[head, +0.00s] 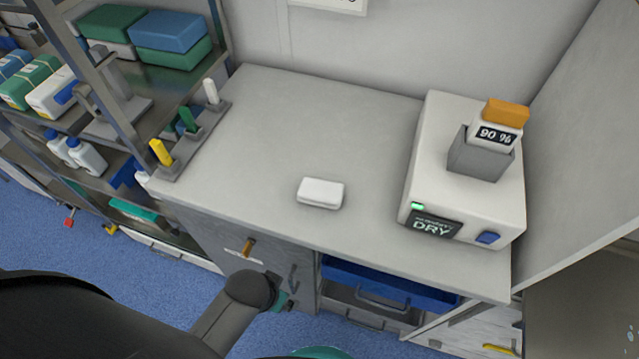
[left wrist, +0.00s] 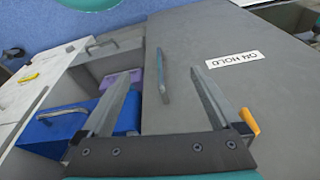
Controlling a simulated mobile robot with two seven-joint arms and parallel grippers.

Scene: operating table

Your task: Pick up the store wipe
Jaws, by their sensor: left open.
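A small white rounded block (head: 320,193), which I take for the store wipe, lies flat on the grey counter (head: 270,130) near its front edge. It does not show in the left wrist view. My left gripper (left wrist: 148,74) is open and empty, with its two fingers apart in front of the cabinet below the counter. In the head view only part of my left arm shows at the bottom, below the counter edge and apart from the wipe; its fingers are hard to make out there. My right gripper is not in view.
A white device (head: 465,170) marked DRY stands right of the wipe. A rack with coloured handles (head: 188,142) lines the counter's left edge, beside shelves. Below are a grey cabinet door (left wrist: 225,55) with a handle, an orange knob (left wrist: 250,121) and a blue drawer (head: 385,280). The counter around the wipe is clear.

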